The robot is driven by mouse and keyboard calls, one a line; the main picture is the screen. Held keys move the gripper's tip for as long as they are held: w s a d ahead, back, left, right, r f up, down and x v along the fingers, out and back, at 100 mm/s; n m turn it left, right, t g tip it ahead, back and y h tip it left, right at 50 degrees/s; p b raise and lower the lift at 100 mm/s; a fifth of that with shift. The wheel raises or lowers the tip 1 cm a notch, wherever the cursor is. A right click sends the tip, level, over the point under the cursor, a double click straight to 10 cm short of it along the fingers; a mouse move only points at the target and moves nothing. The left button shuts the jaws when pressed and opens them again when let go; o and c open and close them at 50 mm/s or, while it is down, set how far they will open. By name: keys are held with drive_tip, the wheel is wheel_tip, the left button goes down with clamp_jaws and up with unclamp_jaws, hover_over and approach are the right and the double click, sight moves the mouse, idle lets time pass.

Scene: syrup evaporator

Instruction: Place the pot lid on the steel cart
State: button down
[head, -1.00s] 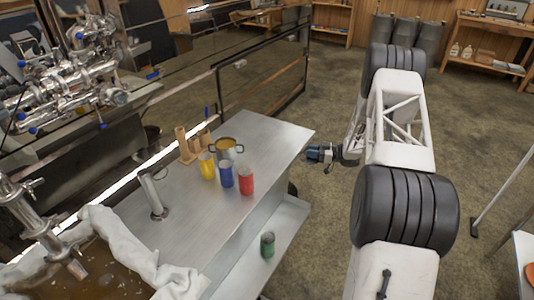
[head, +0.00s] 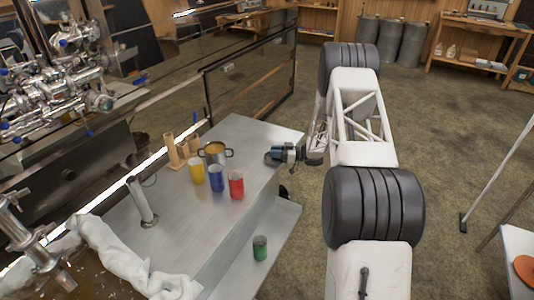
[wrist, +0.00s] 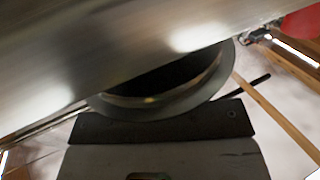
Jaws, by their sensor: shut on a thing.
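In the wrist view my gripper (wrist: 160,122) is shut on a round, dark thing with a pale metal rim, which I take as the pot lid (wrist: 205,88). Brushed metal, probably the cart, fills the upper wrist view and cuts off part of the lid. Whether the lid touches the cart I cannot tell.
An orange-filled pot (head: 215,153), a yellow mug (head: 196,171), a blue mug (head: 216,179) and a red mug (head: 236,185) stand on the cart left of my gripper. A green mug (head: 260,248) is on the lower shelf. The cart top's far right part is clear.

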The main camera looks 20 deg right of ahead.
sight(267, 156)
drive_tip(key=shift+x, duration=1.95)
drive_tip(key=shift+f, duration=0.25)
drive_tip(key=shift+f, duration=0.15)
drive_tip(key=c, duration=0.9)
unclamp_jaws()
drive_tip(key=shift+c, duration=0.2)
drive_tip(key=shift+d, duration=0.15)
drive_tip(key=v, duration=1.2)
